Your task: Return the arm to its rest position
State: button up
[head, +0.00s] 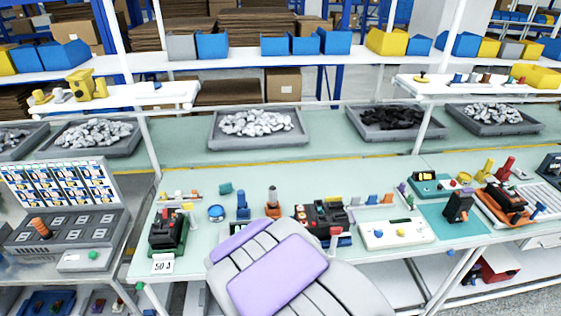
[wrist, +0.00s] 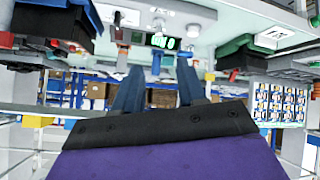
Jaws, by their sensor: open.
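My gripper (wrist: 159,67) shows in the wrist view, where the scene appears upside down. Its two dark blue fingers stand apart with nothing between them. A small green-lit display (wrist: 163,42) lies beyond the fingertips, and I cannot tell whether anything touches it. In the head view my grey and purple arm rises from the bottom middle over the workbench (head: 370,270) and hides part of it. The gripper itself is not visible there. A black and green breaker device (head: 168,232) stands at the bench's left, behind a "50 A" card (head: 163,264).
A black and red device (head: 322,217) and a white box with buttons (head: 398,233) stand close to my arm. A blue round button (head: 216,213) and small blue and orange parts are behind it. Grey trays of metal pieces (head: 257,128) line the back. Shelves hang above.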

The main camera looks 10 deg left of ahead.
jog(key=s+d+r+m+g+h, duration=0.1)
jog(key=s+d+r+m+g, duration=0.25)
jog(key=d, duration=0.55)
jog(key=s+d+r+m+g+h, duration=0.15)
jog(key=s+d+r, duration=0.25)
jog(key=s+d, duration=0.4)
jog(key=s+d+r+m+g, duration=0.1)
jog(key=s+d+r+g, duration=0.2)
jog(key=s, duration=0.6)
jog(key=s+d+r+m+g+b, duration=0.1)
jog(key=s+d+r+g, duration=0.2)
jog(key=s+d, duration=0.3)
jog(key=s, duration=0.4)
jog(key=shift+d+r+h, duration=0.2)
jog(key=shift+d+h, duration=0.1)
jog(key=shift+h, duration=0.05)
